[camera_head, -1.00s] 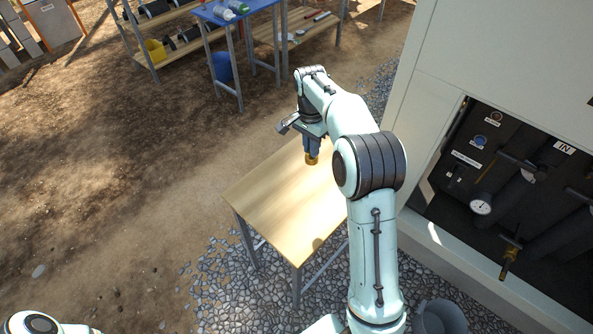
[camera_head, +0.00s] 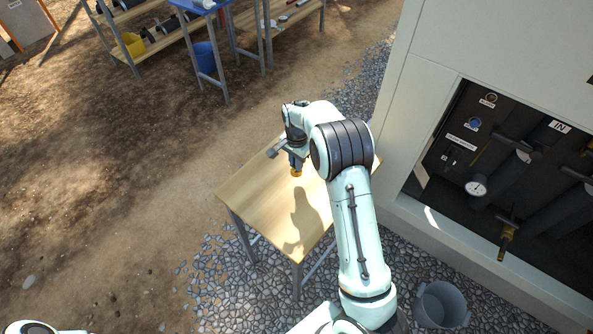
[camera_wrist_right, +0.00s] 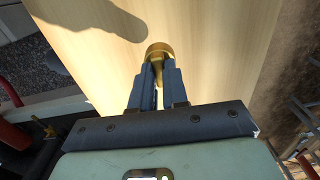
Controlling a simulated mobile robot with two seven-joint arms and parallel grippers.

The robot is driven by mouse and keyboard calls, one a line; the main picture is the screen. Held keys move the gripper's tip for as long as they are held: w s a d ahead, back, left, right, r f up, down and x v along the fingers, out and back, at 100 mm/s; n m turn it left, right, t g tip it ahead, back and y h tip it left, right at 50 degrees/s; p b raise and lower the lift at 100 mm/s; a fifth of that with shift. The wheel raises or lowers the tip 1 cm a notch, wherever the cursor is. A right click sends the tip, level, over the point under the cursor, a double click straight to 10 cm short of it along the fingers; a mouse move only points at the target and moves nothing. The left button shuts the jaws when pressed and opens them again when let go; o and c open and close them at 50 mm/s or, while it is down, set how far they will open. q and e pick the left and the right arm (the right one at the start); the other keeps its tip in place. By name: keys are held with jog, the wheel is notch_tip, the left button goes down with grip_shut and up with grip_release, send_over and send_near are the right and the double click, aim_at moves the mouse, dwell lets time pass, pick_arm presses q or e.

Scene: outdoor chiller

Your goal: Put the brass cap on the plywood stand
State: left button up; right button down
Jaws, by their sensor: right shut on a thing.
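The brass cap (camera_head: 297,173) is at the fingertips of my right gripper (camera_head: 296,163), over the plywood stand (camera_head: 255,200). The right wrist view shows the round brass cap (camera_wrist_right: 159,50) between the two dark blue fingers of my right gripper (camera_wrist_right: 158,70), which is shut on it. The pale wooden top of the stand (camera_wrist_right: 225,45) fills the background there. I cannot tell for certain whether the cap touches the top. My right arm hides part of the stand's right side. My left gripper is not in view; only a piece of my left arm shows at the bottom left.
The chiller cabinet (camera_head: 412,110) stands open at the right, with pipes, a gauge (camera_head: 476,185) and a brass valve (camera_head: 506,238). A grey bucket (camera_head: 441,304) stands on the gravel at its foot. A blue table (camera_head: 207,8) and shelves are at the back. Much of the stand's top is bare.

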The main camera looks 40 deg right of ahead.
notch_tip(320, 180, down, 5)
jog(key=c, duration=1.1)
grip_release()
jog(key=shift+c, duration=0.2)
notch_tip(320, 180, up, 12)
jog(key=shift+r, duration=0.1)
